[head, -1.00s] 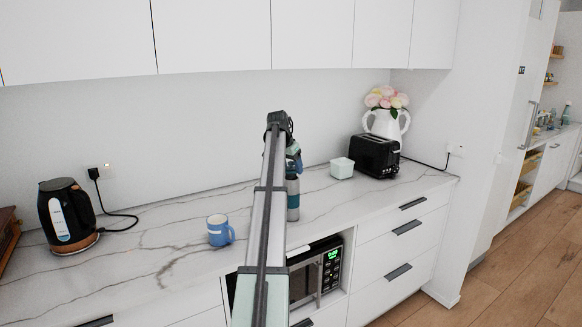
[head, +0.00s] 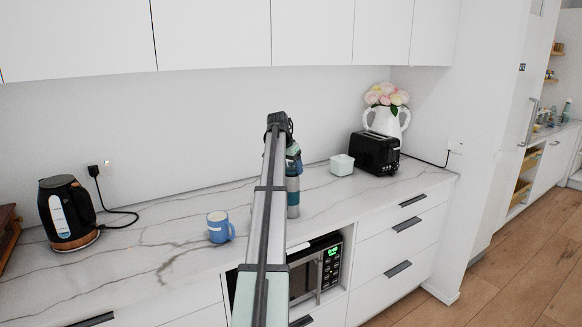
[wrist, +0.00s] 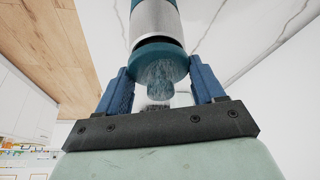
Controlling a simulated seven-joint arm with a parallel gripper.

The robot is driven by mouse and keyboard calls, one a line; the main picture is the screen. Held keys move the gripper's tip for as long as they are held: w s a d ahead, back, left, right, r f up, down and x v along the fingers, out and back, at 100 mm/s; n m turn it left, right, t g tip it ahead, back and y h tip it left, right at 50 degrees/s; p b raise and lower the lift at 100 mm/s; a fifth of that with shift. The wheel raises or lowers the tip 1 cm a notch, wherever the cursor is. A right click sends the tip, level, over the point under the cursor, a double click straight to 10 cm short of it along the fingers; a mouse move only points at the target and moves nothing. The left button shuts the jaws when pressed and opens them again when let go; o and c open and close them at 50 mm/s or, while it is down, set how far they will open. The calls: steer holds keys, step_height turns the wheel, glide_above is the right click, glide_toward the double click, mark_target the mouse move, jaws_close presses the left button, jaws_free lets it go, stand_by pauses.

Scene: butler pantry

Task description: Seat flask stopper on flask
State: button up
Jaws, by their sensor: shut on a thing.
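My gripper (wrist: 159,68) is shut on the flask stopper (wrist: 160,66) in the wrist view. The stopper is a teal disc with a rounded knob, between the two blue fingers. The flask (wrist: 154,22), silver-grey with a teal band, lies directly beyond the stopper and roughly in line with it. A dark band shows between them; I cannot tell whether they touch. In the head view the flask (head: 293,198) stands upright on the counter, partly behind my arm. My gripper (head: 293,158) is at its top there, and the stopper cannot be made out.
A blue mug (head: 219,228) stands left of my arm on the marble counter (head: 150,255). A kettle (head: 67,212) is farther left. A mint container (head: 342,165), black toaster (head: 375,153) and flower vase (head: 387,122) stand to the right. Wall cabinets (head: 210,35) hang above.

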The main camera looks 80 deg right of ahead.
steer(key=shift+f, duration=0.55)
stand_by(0.8)
steer(key=o, duration=1.1)
steer(key=shift+o, duration=0.2)
steer(key=shift+r, duration=3.5)
